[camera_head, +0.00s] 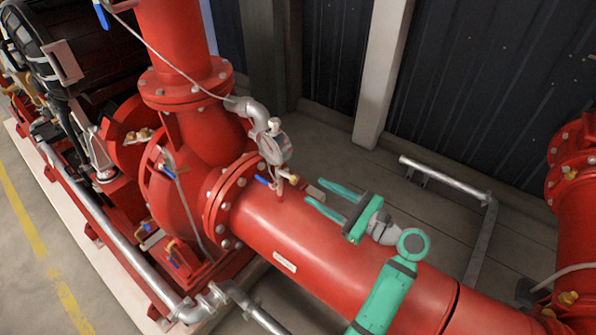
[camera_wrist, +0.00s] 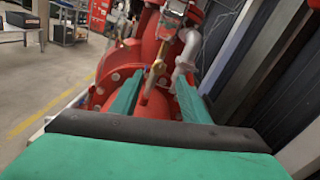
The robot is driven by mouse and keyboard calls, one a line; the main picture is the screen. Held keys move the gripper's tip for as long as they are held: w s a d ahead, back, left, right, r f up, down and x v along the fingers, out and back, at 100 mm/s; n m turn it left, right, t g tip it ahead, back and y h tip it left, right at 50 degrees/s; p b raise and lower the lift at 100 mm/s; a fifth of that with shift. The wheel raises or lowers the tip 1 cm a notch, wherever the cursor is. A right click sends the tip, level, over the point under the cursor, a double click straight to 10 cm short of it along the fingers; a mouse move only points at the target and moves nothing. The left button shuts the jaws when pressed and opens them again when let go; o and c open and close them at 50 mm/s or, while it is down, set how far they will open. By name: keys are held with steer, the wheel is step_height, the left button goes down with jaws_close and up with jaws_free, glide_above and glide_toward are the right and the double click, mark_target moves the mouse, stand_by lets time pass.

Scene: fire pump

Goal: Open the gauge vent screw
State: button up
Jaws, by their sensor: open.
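A round gauge (camera_head: 275,148) with a pale cap (camera_head: 274,125) on top stands above the red pipe, beside the flange. The vent screw itself is too small to make out for certain. A brass fitting (camera_head: 293,179) sits on the short riser below the gauge, with a blue lever (camera_head: 264,181) on its left. My gripper (camera_head: 314,192) is open and empty, right of the gauge and fitting, its green fingers pointing towards them. In the wrist view my gripper's fingers (camera_wrist: 159,76) lie either side of the brass fitting (camera_wrist: 157,70); contact cannot be told. The gauge is partly cut off at the top there.
The large red pipe (camera_head: 330,250) runs just below my gripper. A grey elbow pipe (camera_head: 248,108) and a thin hose are close behind the gauge. A dark wall with a pale post (camera_head: 384,70) stands behind. Floor is open around the low rail (camera_head: 445,178).

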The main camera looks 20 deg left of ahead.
mark_target(296, 181)
steer(key=x, duration=0.8)
steer(key=shift+s+a, duration=0.1)
steer(key=shift+s, duration=0.05)
steer(key=shift+w+a, duration=0.3)
steer(key=shift+a, duration=0.3)
steer(key=c, duration=1.1)
